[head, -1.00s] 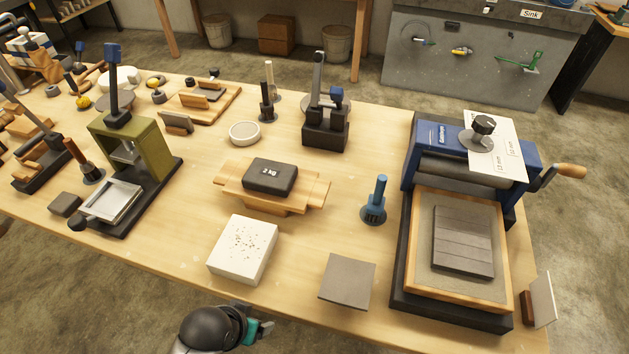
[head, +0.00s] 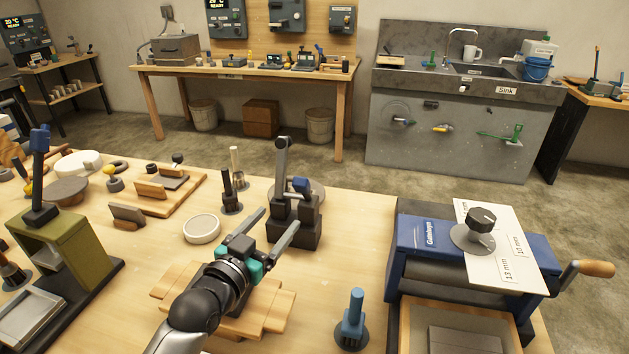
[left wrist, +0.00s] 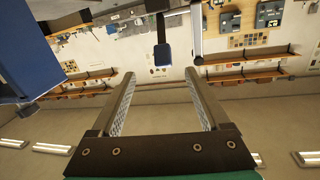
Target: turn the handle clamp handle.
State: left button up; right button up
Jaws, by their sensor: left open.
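The dark clamp (head: 293,220) stands on the wooden table, with a tall grey arm and a short blue-tipped handle (head: 301,185). My left gripper (head: 290,214) is open and empty, its two fingers pointing toward the clamp from the near side. In the left wrist view, the picture looks upside down; the blue handle tip (left wrist: 163,56) hangs on a dark stem beyond the open fingertips (left wrist: 160,73), apart from them. I cannot tell the exact gap. The clamp's lower front is partly behind a finger in the head view. My right gripper does not show.
A wooden stand (head: 270,305) lies under my left arm. A white dish (head: 202,229) and dark upright tools (head: 230,193) stand left of the clamp. A blue tool (head: 352,318) and the blue roller press (head: 425,240) stand right. A green press (head: 60,250) is far left.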

aim_at(304, 181)
pick_arm(q)
jog(key=shift+t, duration=0.3)
jog(key=b+x, duration=0.1)
jog(key=x, duration=0.3)
jog(key=b+x, duration=0.1)
jog(key=x, duration=0.4)
jog(key=b+x, duration=0.1)
jog(key=x, duration=0.4)
jog(key=shift+w+a+r, duration=0.1)
jog(key=shift+w+r, duration=0.1)
jog(key=shift+r, duration=0.2)
jog(key=shift+b+x, duration=0.45)
jog(key=shift+x, duration=0.35)
jog(key=c, duration=0.6)
grip_shut()
